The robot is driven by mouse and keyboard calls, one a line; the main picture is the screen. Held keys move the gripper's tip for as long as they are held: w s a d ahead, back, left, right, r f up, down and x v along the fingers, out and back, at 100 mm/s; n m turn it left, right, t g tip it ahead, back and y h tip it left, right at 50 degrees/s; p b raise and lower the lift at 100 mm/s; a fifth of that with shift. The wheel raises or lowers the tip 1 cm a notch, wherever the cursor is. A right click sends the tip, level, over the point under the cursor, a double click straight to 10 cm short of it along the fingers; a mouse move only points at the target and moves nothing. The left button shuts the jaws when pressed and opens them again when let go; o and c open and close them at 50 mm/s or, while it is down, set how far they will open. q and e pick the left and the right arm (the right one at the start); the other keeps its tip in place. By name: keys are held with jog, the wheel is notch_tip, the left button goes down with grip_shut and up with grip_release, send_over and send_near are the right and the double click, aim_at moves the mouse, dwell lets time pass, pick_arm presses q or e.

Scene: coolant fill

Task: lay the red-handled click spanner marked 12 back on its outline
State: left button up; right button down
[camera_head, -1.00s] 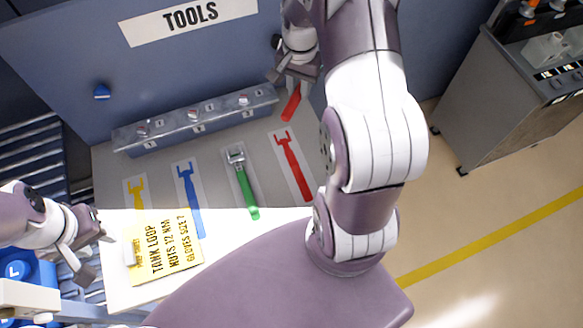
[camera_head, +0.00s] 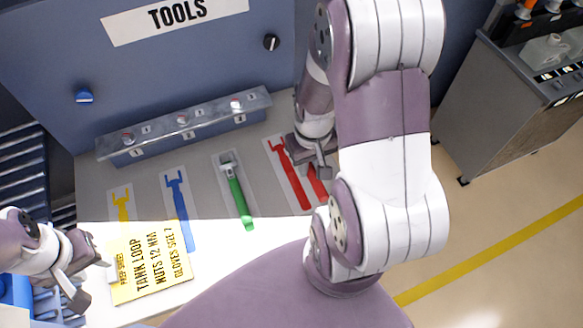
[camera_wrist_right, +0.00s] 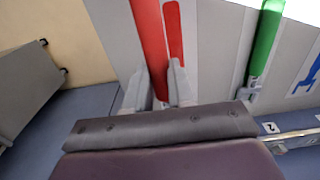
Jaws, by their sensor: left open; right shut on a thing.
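The red-handled spanner (camera_head: 318,186) is in my right gripper (camera_head: 308,165). Only part of its red handle shows in the head view; its head and marking are hidden. In the right wrist view the red handle (camera_wrist_right: 148,40) rises between the fingertips (camera_wrist_right: 158,90), which are shut on it. The red painted outline (camera_head: 291,178) lies on the grey tool board, just left of the spanner; part of it also shows in the right wrist view (camera_wrist_right: 174,30). I cannot tell how high the spanner is above the board. My left gripper (camera_head: 82,268) is open and empty at the lower left.
A green-handled spanner (camera_head: 237,195) lies left of the red outline. Blue (camera_head: 178,205) and yellow (camera_head: 121,203) outlines are bare. A yellow note (camera_head: 152,262) lies in front. A metal rail with knobs (camera_head: 185,125) stands behind. A grey cabinet (camera_head: 500,110) is at right.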

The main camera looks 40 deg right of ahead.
send_over(292, 176)
notch_tip(292, 176, down, 3)
jog(key=shift+w, duration=0.1)
jog(key=shift+f, duration=2.1)
jog(key=c, duration=1)
grip_release()
jog(key=shift+o, duration=0.2)
notch_tip(292, 176, up, 12)
jog(key=s+a+r+n+t, duration=0.1)
jog(key=a+n, duration=0.1)
jog(key=a, duration=0.6)
jog(key=shift+s+a+r+n, duration=0.15)
jog(key=shift+s+r+n, duration=0.1)
jog(key=shift+n, duration=0.15)
